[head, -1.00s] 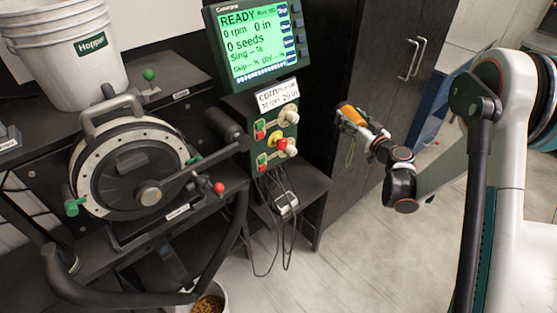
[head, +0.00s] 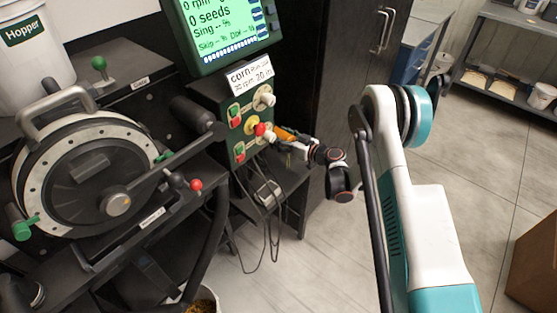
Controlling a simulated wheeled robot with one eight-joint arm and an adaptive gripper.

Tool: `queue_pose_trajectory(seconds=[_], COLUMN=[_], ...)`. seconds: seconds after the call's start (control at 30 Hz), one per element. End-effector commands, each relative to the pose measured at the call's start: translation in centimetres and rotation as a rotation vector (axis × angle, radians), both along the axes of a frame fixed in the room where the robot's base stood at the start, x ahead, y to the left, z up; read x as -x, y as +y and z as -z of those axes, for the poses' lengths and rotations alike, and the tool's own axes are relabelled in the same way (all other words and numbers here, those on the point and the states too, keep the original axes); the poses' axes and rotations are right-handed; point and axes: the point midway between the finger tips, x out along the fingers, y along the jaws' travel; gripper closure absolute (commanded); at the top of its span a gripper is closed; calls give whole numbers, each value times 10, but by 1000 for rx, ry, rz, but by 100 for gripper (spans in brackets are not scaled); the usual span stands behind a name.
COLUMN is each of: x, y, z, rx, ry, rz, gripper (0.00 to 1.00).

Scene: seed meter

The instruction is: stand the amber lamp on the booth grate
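My gripper (head: 292,141) is small in the head view, at the end of my arm, just in front of and right of the control panel with buttons. It is shut on an orange object, which I take to be the amber lamp (head: 283,133). The lamp lies roughly level, pointing left towards the panel's knobs. Whether it touches the panel, I cannot tell. A booth grate is not recognisable in this view.
The control panel (head: 238,118) carries red, green and yellow buttons, with cables hanging below. A seed meter (head: 95,170) stands left, a white hopper bucket (head: 30,55) behind it. A shelf (head: 515,45) and brown box (head: 537,262) are at right. Floor between is clear.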

Motion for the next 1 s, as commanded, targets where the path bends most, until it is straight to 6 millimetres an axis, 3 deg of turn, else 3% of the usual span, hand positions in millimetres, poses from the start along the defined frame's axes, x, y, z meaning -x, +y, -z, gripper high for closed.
queue_pose_trajectory(seconds=[0.03, 0.1, 0.23, 0.47, 0.73, 1.0], x=[0, 0, 0, 0, 0, 0], y=[0, 0, 0, 0, 0, 0], z=[17, 32, 51, 64, 100, 101], rx=[0, 0, -1, -1, -1, -1], ry=[0, 0, -1, -1, -1, -1], rz=[0, 0, 1, 1, 1, 1], gripper=[74, 74, 74, 74, 74, 74])
